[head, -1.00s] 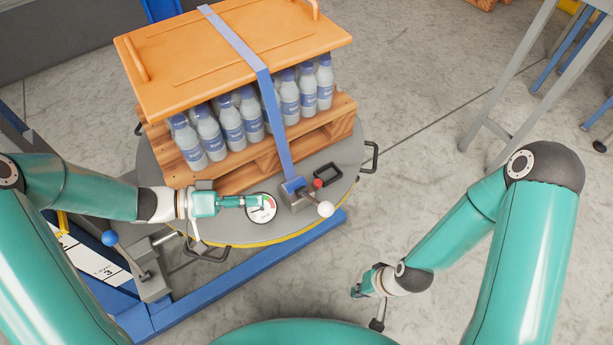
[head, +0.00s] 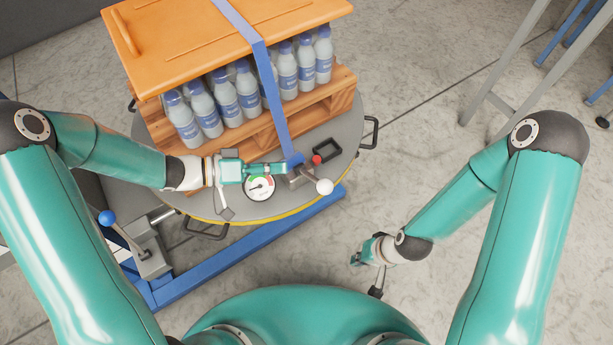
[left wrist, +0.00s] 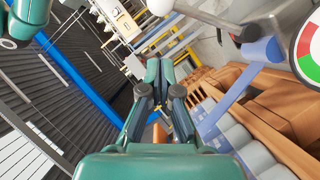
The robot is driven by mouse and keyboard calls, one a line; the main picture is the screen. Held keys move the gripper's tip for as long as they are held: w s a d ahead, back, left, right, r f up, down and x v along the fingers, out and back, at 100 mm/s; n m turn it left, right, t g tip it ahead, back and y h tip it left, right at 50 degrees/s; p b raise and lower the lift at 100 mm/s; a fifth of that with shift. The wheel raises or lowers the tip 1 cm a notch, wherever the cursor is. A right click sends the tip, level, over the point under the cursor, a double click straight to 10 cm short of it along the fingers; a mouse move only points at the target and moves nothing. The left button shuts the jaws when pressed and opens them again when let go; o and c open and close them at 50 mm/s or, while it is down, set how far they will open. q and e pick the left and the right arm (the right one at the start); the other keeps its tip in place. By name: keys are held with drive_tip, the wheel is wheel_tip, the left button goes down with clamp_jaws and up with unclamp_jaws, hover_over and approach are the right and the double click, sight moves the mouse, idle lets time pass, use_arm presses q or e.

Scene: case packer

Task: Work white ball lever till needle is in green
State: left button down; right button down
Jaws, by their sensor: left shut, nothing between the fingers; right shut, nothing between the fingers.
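The white ball (head: 324,187) tops a short lever on a grey tensioner block (head: 300,177) on the round platform. A round gauge (head: 259,187) with red and green arcs lies left of it; its needle is too small to read surely. Part of the dial shows at the right edge of the left wrist view (left wrist: 308,50). My left gripper (head: 284,169) is shut and empty, just above the gauge, its tips by the block and left of the ball. Its closed fingers show in the left wrist view (left wrist: 160,80). My right gripper (head: 356,259) is shut and empty over the floor.
A blue strap (head: 262,70) runs over the orange lid (head: 190,40) and the bottles (head: 228,100) on a wooden pallet (head: 270,145). A red knob (head: 316,160) stands behind the ball. A blue-ball lever (head: 107,217) is at left.

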sight(313, 178)
use_arm(q)
drive_tip(key=d+f, duration=0.3)
drive_tip(key=d, duration=0.4)
drive_tip(key=shift+s+f, duration=0.2)
drive_tip(key=shift+f, duration=0.15)
drive_tip(key=shift+d+f+b, duration=0.1)
drive_tip(key=shift+d+b, duration=0.05)
drive_tip(key=shift+b, duration=0.15)
